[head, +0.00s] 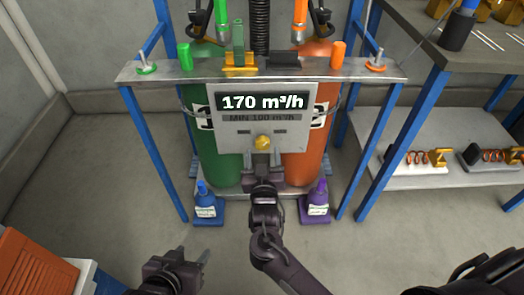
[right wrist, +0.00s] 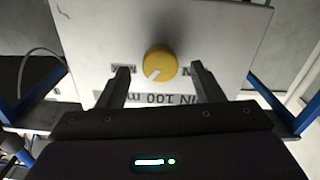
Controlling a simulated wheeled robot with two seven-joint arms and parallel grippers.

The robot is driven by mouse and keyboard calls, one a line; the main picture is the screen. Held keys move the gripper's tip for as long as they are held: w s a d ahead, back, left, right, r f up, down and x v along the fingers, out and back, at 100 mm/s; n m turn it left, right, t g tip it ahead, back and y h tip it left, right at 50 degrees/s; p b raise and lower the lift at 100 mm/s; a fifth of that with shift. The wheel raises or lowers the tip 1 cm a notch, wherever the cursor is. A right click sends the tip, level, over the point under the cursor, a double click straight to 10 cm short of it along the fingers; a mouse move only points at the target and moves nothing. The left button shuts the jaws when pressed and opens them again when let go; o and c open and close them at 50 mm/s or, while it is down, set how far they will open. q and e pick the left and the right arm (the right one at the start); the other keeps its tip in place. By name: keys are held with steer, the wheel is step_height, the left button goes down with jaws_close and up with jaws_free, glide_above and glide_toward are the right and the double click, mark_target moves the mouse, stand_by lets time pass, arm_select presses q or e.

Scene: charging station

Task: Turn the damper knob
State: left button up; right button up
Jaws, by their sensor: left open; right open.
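The yellow damper knob (head: 263,142) sits low in the middle of a grey panel (head: 220,135). The panel's display (head: 262,102) reads 170 m³/h, with a MIN 100 m³/h label below it. In the right wrist view the round knob (right wrist: 160,65) has a white pointer mark toward its lower left. My right gripper (head: 262,159) is open just below the knob in the head view. In the right wrist view its fingers stand to either side of the knob, apart from it. My left gripper (head: 180,262) is open and empty, low over the floor at the lower left.
A green cylinder (head: 222,168) and an orange cylinder (head: 302,168) stand behind the panel in a blue-legged frame. A blue bottle (head: 205,205) and a purple bottle (head: 318,200) stand at its foot. A shelved bench (head: 440,105) is at right, an orange crate (head: 30,262) at lower left.

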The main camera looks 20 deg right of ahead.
mark_target(262, 147)
steer(key=x, duration=0.3)
arm_select(q)
steer(key=w+r+t, duration=0.2)
steer(key=r, duration=0.1)
steer(key=w+r+h, duration=0.1)
steer(key=shift+w+d+r+t, duration=0.3)
steer(key=shift+d+r+t, duration=0.05)
steer(key=shift+d+t, duration=0.05)
arm_select(e)
steer(key=shift+c, duration=0.4)
steer(key=c, duration=0.9)
steer(key=shift+m, duration=0.8)
steer(key=o, duration=1)
arm_select(q)
steer(key=shift+s+a+f+g, duration=0.1)
steer(key=shift+s+f+g, duration=0.3)
steer(key=shift+f, duration=0.15)
steer(key=shift+s+a+f+g, duration=0.1)
steer(key=shift+s+f+g, duration=0.25)
steer(key=shift+f, duration=0.2)
